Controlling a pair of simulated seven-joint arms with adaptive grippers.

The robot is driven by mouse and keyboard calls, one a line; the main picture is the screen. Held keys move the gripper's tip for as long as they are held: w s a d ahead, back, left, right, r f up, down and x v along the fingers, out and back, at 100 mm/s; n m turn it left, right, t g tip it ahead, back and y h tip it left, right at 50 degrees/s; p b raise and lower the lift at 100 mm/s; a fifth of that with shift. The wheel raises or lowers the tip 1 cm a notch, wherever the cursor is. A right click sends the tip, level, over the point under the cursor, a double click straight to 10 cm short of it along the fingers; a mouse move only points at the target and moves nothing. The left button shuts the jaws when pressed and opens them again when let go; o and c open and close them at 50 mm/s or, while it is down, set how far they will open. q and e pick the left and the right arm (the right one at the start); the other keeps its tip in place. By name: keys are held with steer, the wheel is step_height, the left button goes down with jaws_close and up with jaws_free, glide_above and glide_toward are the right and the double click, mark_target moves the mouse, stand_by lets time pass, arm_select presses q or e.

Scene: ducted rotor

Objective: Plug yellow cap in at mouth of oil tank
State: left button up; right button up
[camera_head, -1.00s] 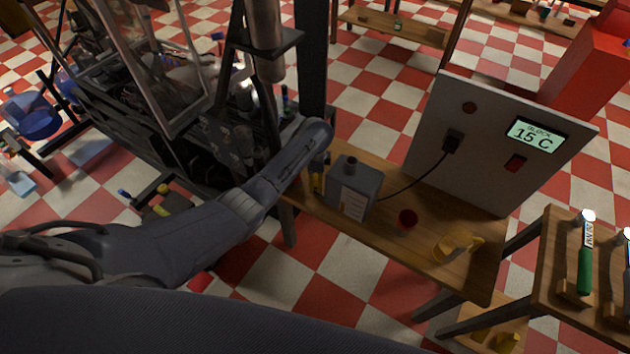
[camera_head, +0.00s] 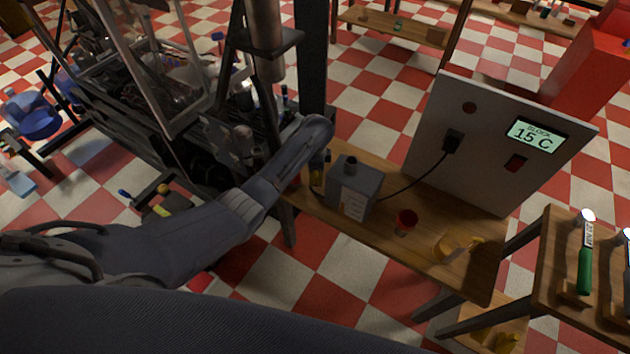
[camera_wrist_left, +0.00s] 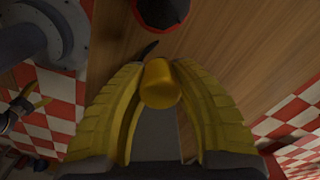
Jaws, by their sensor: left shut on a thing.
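The yellow cap (camera_wrist_left: 160,84) sits between the yellow fingertips of my left gripper (camera_wrist_left: 158,80) in the left wrist view, and the gripper is shut on it. In the head view my left gripper (camera_head: 319,172) is just left of the oil tank, partly hidden and dark. My right gripper is not in view.
A red cup (camera_head: 406,220) and a yellow mug-like item (camera_head: 456,248) stand on the bench (camera_head: 430,222) right of the tank. A black cable (camera_head: 415,178) runs from the tank area to a grey panel (camera_head: 490,140) behind. A dark machine frame (camera_head: 225,130) is at left.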

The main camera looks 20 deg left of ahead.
mark_target(316, 173)
arm_select(q)
steer(key=shift+r, duration=1.85)
